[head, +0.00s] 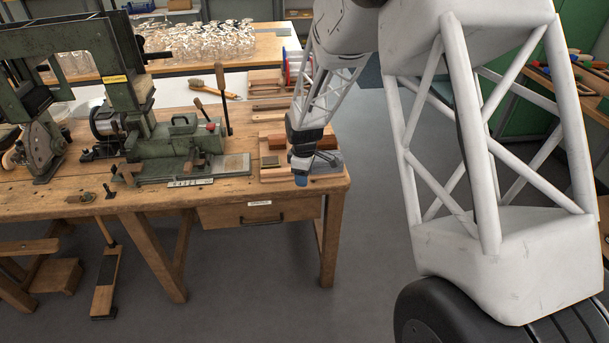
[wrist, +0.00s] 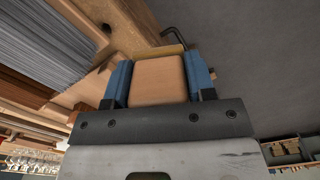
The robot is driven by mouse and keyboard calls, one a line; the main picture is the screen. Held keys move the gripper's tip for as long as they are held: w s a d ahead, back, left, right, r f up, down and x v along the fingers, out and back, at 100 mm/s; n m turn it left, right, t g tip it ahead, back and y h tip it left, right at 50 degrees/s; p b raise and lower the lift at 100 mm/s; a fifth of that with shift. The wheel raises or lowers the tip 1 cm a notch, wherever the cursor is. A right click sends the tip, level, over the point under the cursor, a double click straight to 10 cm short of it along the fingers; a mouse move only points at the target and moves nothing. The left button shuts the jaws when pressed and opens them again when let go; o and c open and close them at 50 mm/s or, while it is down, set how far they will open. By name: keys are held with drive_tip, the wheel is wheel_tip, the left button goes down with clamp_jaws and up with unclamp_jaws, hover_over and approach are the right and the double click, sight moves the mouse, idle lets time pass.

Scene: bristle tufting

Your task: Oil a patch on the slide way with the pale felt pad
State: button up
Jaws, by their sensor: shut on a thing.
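My gripper (wrist: 165,72) has blue fingers and is shut on a wooden block (wrist: 158,82). A pale yellowish strip (wrist: 168,52), seemingly the felt pad, shows along the block's far edge. In the head view my gripper (head: 301,174) is at the front right corner of the bench, by the front edge of a wooden tray (head: 275,178); the held block cannot be made out there. The slide way seems to be the flat grey metal bed (head: 232,164) at the foot of the green machine (head: 178,145), left of and apart from my gripper.
Grey bristle stock (wrist: 50,40) lies close to my gripper's left in the wrist view. Upright levers (head: 226,108) stand on the machine. A brush (head: 213,94) lies behind it on the bench (head: 60,205). Open floor (head: 255,270) lies in front.

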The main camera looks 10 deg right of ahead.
drive_tip(key=w+a, duration=0.3)
drive_tip(key=a, duration=0.1)
drive_tip(key=w+a+r, duration=0.1)
drive_tip(key=w+a, duration=0.2)
drive_tip(key=a, duration=0.1)
drive_tip(key=w+a+r, duration=0.1)
drive_tip(key=w+a, duration=0.3)
drive_tip(key=a, duration=0.1)
drive_tip(key=shift+w+a, duration=0.1)
drive_tip(key=w+a+r, duration=0.1)
drive_tip(key=w+a, duration=0.2)
drive_tip(key=a, duration=0.4)
drive_tip(key=w+a+r, duration=0.1)
drive_tip(key=w+a, duration=0.2)
drive_tip(key=a, duration=0.4)
drive_tip(key=shift+f, duration=0.1)
